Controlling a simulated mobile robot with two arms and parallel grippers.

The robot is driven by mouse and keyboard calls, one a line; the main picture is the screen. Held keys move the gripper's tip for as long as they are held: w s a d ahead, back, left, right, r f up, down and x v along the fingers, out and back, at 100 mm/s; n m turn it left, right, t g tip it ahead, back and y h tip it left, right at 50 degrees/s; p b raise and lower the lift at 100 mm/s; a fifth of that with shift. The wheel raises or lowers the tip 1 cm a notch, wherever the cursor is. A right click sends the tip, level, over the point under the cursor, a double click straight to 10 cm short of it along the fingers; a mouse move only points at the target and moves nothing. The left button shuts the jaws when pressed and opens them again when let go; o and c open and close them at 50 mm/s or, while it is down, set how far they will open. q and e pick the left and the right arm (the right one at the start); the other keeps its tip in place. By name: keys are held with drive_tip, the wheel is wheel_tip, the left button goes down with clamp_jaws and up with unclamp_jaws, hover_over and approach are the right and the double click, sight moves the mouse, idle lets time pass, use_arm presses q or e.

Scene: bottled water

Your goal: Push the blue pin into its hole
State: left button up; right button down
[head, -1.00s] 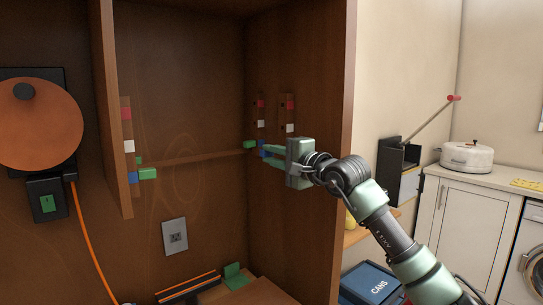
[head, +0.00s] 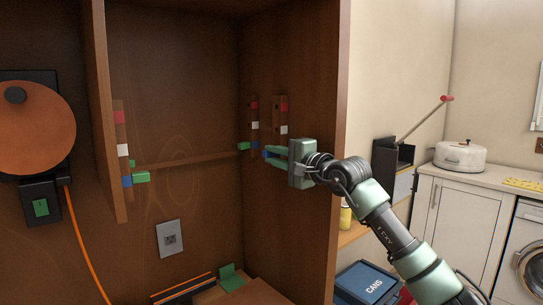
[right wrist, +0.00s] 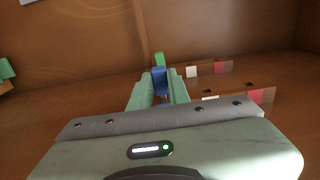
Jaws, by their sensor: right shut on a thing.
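My right gripper (head: 267,154) is inside the wooden cabinet, near its right wall. In the right wrist view its fingers (right wrist: 158,88) are closed around a blue pin (right wrist: 159,80). In the head view only a bit of the blue pin (head: 265,153) shows at the fingertips. The front right strip (head: 281,115) shows red and white marks; its lower part is hidden behind my gripper. I cannot see the pin's hole or whether the pin touches the wall. My left gripper is not in view.
Green pins stick out at the back right strip (head: 244,146), the front left strip (head: 141,177) and the back left (head: 132,163). The cabinet's right side panel (head: 335,120) stands close to my right arm. A blue cans bin (head: 367,284) is below it.

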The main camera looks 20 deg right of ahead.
drive_tip(key=shift+w+d, duration=0.1)
drive_tip(key=shift+d, duration=0.2)
drive_tip(key=c, duration=1.3)
unclamp_jaws()
drive_tip(key=shift+o, duration=0.2)
drive_tip(key=shift+s+d+f, duration=0.1)
drive_tip(key=shift+s+d, duration=0.05)
drive_tip(key=shift+s, duration=0.3)
drive_tip(key=b+v, duration=0.2)
drive_tip(key=v, duration=0.4)
drive_tip(key=shift+s+b, duration=0.3)
drive_tip(key=shift+s, duration=0.1)
drive_tip(key=shift+d, duration=0.1)
